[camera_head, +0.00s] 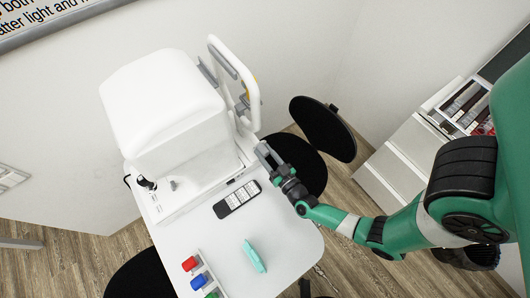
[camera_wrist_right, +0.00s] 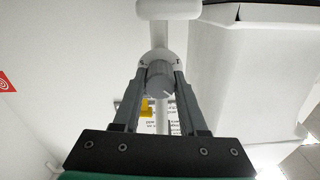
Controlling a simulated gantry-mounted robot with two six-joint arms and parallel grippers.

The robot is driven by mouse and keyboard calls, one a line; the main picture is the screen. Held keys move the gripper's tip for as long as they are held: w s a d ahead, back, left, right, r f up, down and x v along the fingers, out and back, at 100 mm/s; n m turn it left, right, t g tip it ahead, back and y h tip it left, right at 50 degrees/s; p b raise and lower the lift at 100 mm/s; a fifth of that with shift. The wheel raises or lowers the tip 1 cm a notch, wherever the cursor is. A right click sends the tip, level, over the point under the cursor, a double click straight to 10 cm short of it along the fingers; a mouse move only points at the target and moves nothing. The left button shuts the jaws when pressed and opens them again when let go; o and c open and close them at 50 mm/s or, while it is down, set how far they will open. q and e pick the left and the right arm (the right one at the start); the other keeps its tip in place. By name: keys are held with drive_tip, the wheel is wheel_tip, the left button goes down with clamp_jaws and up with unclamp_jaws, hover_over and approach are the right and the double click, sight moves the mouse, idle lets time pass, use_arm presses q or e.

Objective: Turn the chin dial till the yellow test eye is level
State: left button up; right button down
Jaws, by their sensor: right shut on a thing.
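A white eye-test machine (camera_head: 163,105) stands on the white table, with a white chin-and-forehead frame (camera_head: 238,66) on its right side. My right gripper (camera_head: 264,154) reaches the lower end of this frame from the right. In the right wrist view, my right gripper (camera_wrist_right: 160,73) is shut on the grey chin dial (camera_wrist_right: 159,80), one finger on each side. A pale mark line shows on the dial's face. A small yellow piece (camera_wrist_right: 147,106), likely the test eye, shows behind the left finger, partly hidden; its level cannot be told. My left gripper is not in view.
A black stool (camera_head: 323,128) stands behind my right gripper. A white drawer cabinet (camera_head: 405,160) is at the right.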

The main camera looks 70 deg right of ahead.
drive_tip(key=m+b, duration=0.1)
drive_tip(key=m, duration=0.4)
drive_tip(key=shift+m+b, duration=0.5)
drive_tip(key=shift+m, duration=1.8)
drive_tip(key=shift+c, duration=2.2)
unclamp_jaws()
drive_tip(key=p+v, duration=0.2)
drive_tip(key=v, duration=0.9)
drive_tip(key=shift+s+a+p, duration=0.15)
drive_tip(key=shift+s+p, duration=0.15)
